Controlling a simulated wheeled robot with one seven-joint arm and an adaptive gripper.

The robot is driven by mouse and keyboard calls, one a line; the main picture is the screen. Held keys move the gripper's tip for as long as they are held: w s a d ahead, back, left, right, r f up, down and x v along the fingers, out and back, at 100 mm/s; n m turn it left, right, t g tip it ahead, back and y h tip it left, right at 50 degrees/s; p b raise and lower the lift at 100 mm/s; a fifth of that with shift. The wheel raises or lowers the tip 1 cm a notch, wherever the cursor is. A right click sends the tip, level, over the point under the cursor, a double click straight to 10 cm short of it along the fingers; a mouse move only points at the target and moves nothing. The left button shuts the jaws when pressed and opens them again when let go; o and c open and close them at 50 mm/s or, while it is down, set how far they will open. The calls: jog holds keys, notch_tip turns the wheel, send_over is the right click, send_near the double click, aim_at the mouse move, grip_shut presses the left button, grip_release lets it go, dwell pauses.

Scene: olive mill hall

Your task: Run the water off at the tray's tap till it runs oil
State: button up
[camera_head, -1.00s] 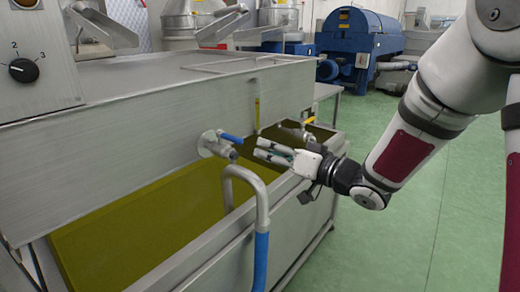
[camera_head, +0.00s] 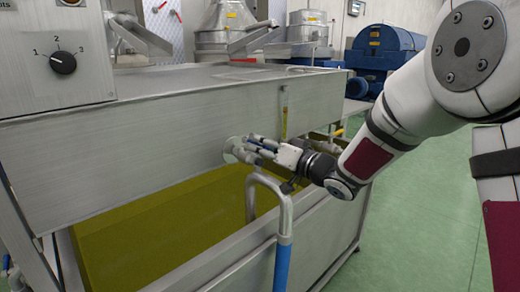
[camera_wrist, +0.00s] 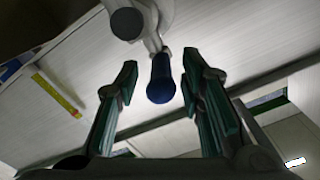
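The steel tray (camera_head: 140,150) has a tap (camera_head: 232,150) low on its front wall. The tap body (camera_wrist: 140,18) also shows at the top of the wrist view, with its blue lever (camera_wrist: 161,82) pointing toward my camera. My gripper (camera_head: 258,146) is at the tap and covers most of the lever in the head view. In the wrist view my gripper (camera_wrist: 160,72) is open, its two fingers on either side of the lever, with gaps showing at both sides. The tap's outlet is mostly hidden in the head view, and I cannot see any flow.
A sight gauge with yellow in it (camera_head: 284,115) stands on the tray wall. A yellow-handled valve (camera_head: 338,132) is farther right. A bent pipe with a blue sleeve (camera_head: 283,225) rises in front of the tap. A trough with olive-coloured contents (camera_head: 150,225) lies below.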

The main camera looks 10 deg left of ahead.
jog(key=shift+w+a, duration=0.25)
jog(key=shift+a, duration=0.15)
grip_shut()
